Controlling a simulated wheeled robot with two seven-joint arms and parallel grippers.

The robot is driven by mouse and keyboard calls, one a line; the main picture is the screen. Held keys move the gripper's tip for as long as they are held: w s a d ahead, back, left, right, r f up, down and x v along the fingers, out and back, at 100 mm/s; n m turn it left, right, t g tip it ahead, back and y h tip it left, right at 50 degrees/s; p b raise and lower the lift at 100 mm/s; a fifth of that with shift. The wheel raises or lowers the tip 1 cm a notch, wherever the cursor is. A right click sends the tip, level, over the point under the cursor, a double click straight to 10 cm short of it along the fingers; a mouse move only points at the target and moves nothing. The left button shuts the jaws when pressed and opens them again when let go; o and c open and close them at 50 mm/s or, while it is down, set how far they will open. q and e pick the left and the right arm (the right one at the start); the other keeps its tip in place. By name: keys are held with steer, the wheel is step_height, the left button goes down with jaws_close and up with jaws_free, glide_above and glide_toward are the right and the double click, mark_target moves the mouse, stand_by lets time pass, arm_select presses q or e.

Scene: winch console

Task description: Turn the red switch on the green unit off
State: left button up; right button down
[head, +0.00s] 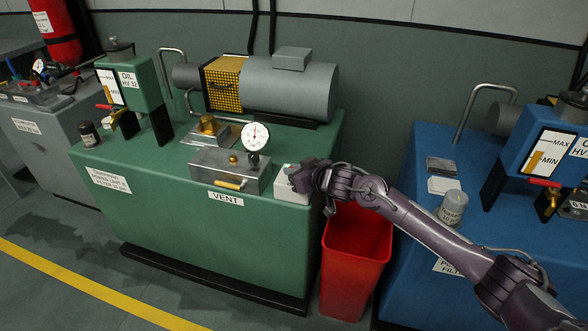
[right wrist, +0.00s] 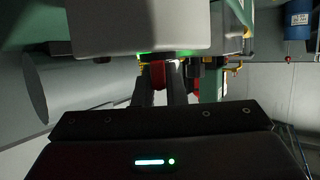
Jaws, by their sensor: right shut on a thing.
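The green unit (head: 190,190) stands in the middle of the head view. A small white switch box (head: 287,190) sits at its front right top corner. My right gripper (head: 303,180) reaches this box from the right and covers most of its right side. In the right wrist view, my right gripper (right wrist: 163,80) has the red switch (right wrist: 158,74) between its two fingers and is shut on it. The switch is hidden in the head view, and I cannot tell its position. My left gripper is in neither view.
A red bin (head: 352,262) stands below my right arm, between the green unit and a blue unit (head: 400,285). A metal block with a gauge (head: 255,137) and a yellow-handled valve (head: 230,184) is just left of the switch box. A jar (head: 453,207) stands on the blue unit.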

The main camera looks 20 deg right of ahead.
steer(key=m+h+p, duration=0.1)
steer(key=m+h, duration=0.2)
steer(key=shift+s+a+t+h+p, duration=0.1)
steer(key=shift+a+t+h+p, duration=0.1)
steer(key=shift+t+h+p, duration=0.15)
steer(key=shift+f+m+h, duration=0.15)
steer(key=shift+m+h, duration=0.8)
steer(key=shift+m, duration=0.05)
steer(key=shift+m+h, duration=0.8)
steer(key=shift+h, duration=0.3)
steer(key=shift+m+h, duration=0.8)
steer(key=shift+h, duration=0.1)
steer(key=shift+m+g+h+p, duration=0.55)
steer(key=shift+m+h, duration=0.15)
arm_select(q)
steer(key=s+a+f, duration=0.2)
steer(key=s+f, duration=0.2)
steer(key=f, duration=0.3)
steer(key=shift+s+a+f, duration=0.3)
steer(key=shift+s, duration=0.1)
arm_select(e)
steer(key=shift+d+m+g+h, duration=0.15)
steer(key=shift+m+g+h, duration=0.35)
steer(key=shift+m+h, duration=0.4)
arm_select(q)
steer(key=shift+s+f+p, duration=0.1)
steer(key=shift+p, duration=0.2)
arm_select(e)
steer(key=c, duration=1.5)
jaws_free()
